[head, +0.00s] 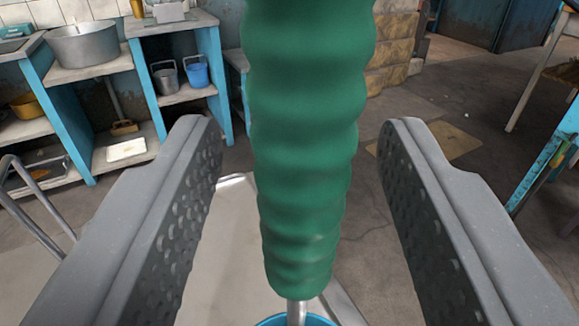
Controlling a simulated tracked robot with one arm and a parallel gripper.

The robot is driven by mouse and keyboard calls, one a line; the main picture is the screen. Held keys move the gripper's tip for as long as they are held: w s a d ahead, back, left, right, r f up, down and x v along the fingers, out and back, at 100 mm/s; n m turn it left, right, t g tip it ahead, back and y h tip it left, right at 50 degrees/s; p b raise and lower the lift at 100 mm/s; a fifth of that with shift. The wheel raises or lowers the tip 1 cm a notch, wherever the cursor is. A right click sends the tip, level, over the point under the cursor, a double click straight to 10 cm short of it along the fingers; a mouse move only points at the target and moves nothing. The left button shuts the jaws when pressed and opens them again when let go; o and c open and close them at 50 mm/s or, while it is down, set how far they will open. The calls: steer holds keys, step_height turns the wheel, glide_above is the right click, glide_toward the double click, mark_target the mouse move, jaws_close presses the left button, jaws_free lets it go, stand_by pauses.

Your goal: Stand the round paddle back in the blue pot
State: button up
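A green ridged handle (305,150) stands nearly upright in the middle of the head view, with a metal rod (297,311) below it. I take it to be the round paddle's handle; the paddle's lower end is out of view. The rod runs down toward a blue rim (320,320) at the bottom edge, which looks like the blue pot. Most of that pot is cut off. My gripper (300,130) is open, one grey finger on each side of the handle. A gap shows between the handle and each finger.
A pale worktop (225,240) lies below the handle. Blue shelving at the back left holds a large metal pot (83,46), a grey bucket (166,78) and a blue bucket (197,72). A blue-legged table (545,160) stands at the right. Open floor lies between.

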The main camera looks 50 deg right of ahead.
steer(key=shift+a, duration=0.1)
steer(key=p+v, duration=0.3)
steer(key=v, duration=1)
steer(key=shift+s+a, duration=0.2)
steer(key=shift+s, duration=0.1)
steer(key=shift+f, duration=0.1)
steer(key=p+v, duration=0.3)
steer(key=v, duration=0.6)
stand_by(0.5)
steer(key=shift+s, duration=0.1)
